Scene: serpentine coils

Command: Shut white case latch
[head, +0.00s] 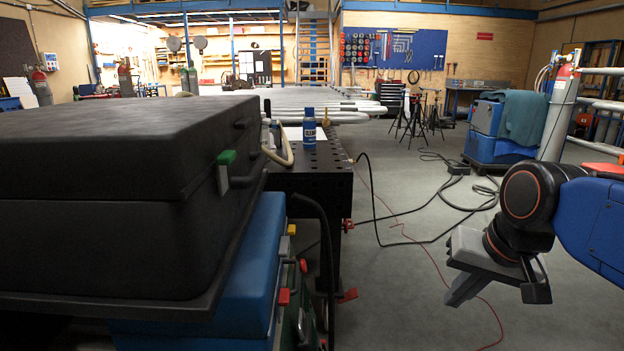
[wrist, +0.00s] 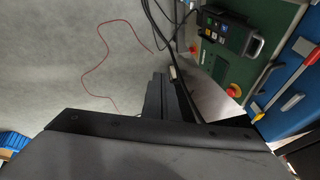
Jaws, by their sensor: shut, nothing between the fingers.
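A large dark case (head: 90,190) fills the left of the head view, lid down on its body. On its right side is a pale upright latch strip (head: 222,182) with a green tab (head: 227,157) at its top, near the lid seam. I cannot tell if the latch is fastened. My gripper (head: 537,294) is at the right of the head view, well apart from the case, pointing down over open floor. It is shut and empty. The wrist view shows dark gripper parts, but neither the dark case nor its latch.
A blue case (head: 250,270) with red and yellow catches sits under the dark case. A green control panel (wrist: 225,75) shows in the wrist view. A black perforated table (head: 310,180) holds a blue can (head: 309,130).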

